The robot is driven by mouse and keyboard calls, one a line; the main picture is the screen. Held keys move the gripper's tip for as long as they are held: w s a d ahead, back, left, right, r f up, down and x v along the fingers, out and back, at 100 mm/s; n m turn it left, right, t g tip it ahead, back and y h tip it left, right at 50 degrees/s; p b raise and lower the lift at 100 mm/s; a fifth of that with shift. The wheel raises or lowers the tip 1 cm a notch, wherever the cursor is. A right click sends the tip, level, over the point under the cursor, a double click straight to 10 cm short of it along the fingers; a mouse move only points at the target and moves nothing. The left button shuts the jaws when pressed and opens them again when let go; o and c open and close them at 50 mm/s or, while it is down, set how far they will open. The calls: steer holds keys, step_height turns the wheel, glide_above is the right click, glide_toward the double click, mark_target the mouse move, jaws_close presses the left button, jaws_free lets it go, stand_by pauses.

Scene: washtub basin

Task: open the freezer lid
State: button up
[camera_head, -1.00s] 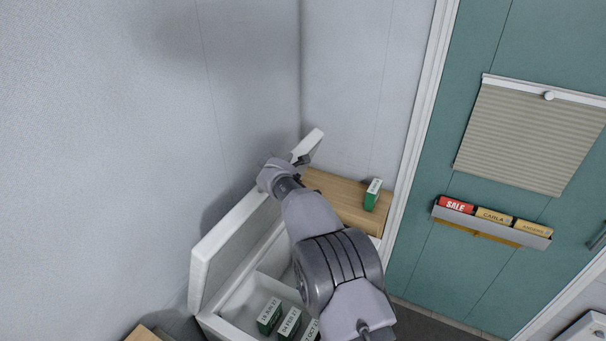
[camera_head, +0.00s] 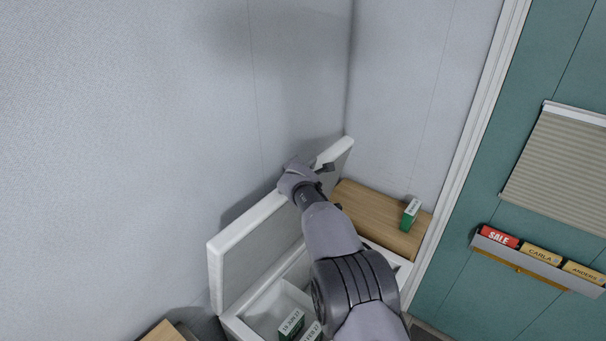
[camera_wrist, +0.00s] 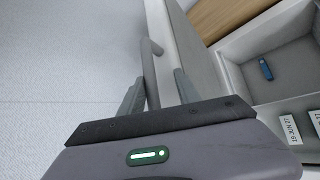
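The freezer lid (camera_head: 254,262) is a thick white slab with a grey inner face. It stands raised, steeply tilted, along the back of the freezer near the grey wall. My gripper (camera_head: 326,168) is at the lid's upper edge toward its far end. In the wrist view my gripper (camera_wrist: 157,92) has its two fingers apart, on either side of a grey bar handle (camera_wrist: 149,62) beside the lid (camera_wrist: 190,48). A gap shows between the bar and the right finger. The white freezer body (camera_head: 262,322) is open below, partly hidden by my arm.
Inside the freezer are green labelled boxes (camera_head: 290,325) and a small blue item (camera_wrist: 266,70). A wooden surface (camera_head: 372,215) beyond carries another green box (camera_head: 410,214). The grey wall (camera_head: 130,150) is close behind the lid. A teal door (camera_head: 450,285) is at the right.

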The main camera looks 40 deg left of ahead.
steer(key=shift+s, duration=0.1)
steer(key=b+v, duration=0.7)
steer(key=v, duration=1)
steer(key=shift+b, duration=0.35)
steer(key=shift+r, duration=0.1)
